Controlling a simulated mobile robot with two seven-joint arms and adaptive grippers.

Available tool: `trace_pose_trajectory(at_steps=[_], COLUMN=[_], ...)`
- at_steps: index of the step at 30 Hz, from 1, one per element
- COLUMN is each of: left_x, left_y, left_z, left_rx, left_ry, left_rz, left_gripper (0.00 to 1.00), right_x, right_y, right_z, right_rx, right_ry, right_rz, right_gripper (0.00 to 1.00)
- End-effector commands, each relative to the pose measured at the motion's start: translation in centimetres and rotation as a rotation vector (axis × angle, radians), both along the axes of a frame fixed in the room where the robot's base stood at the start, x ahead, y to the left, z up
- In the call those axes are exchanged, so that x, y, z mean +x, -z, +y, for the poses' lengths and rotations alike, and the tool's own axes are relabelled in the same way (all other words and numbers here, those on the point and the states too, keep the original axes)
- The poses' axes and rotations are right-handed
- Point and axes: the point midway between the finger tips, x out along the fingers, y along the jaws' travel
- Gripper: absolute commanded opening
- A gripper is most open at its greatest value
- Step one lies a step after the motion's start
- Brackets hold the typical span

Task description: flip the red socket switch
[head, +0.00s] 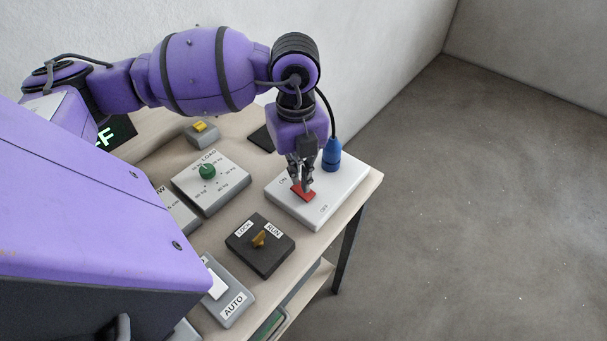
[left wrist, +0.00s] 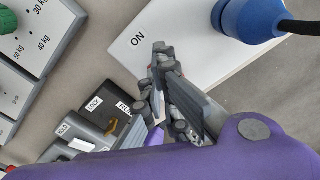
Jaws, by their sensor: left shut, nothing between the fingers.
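The red socket switch (head: 303,193) is a small red rocker on a white socket block (head: 335,197) marked ON and OFF, at the table's right corner in the head view. My left gripper (head: 304,192) is shut and empty, pointing down right at the rocker. I cannot tell for sure whether the fingertips touch it. In the left wrist view the gripper (left wrist: 160,60) covers nearly all of the rocker, and the white block (left wrist: 190,50) shows the ON label. The rocker's tilt is hard to tell. My right gripper is not in view.
A blue plug (head: 331,155) with a black cable stands on the block behind the gripper. A grey LOAD panel with a green knob (head: 207,171), a black LOCK/RUN switch box (head: 260,245) and a grey AUTO switch (head: 228,298) share the table. Open floor lies right.

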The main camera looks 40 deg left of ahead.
Motion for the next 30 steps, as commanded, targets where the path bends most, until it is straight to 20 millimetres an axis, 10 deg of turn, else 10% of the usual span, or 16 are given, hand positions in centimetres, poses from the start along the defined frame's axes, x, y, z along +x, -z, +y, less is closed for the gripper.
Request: trace_pose_trajectory(at_steps=[30], left_x=[0.0], left_y=[1.2], left_z=[0.0], left_rx=[0.0], left_ry=[0.0], left_rz=[0.001], left_gripper=[0.0], right_x=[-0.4], right_y=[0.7], right_z=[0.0], right_rx=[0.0], right_ry=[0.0], right_rz=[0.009], right_gripper=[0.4])
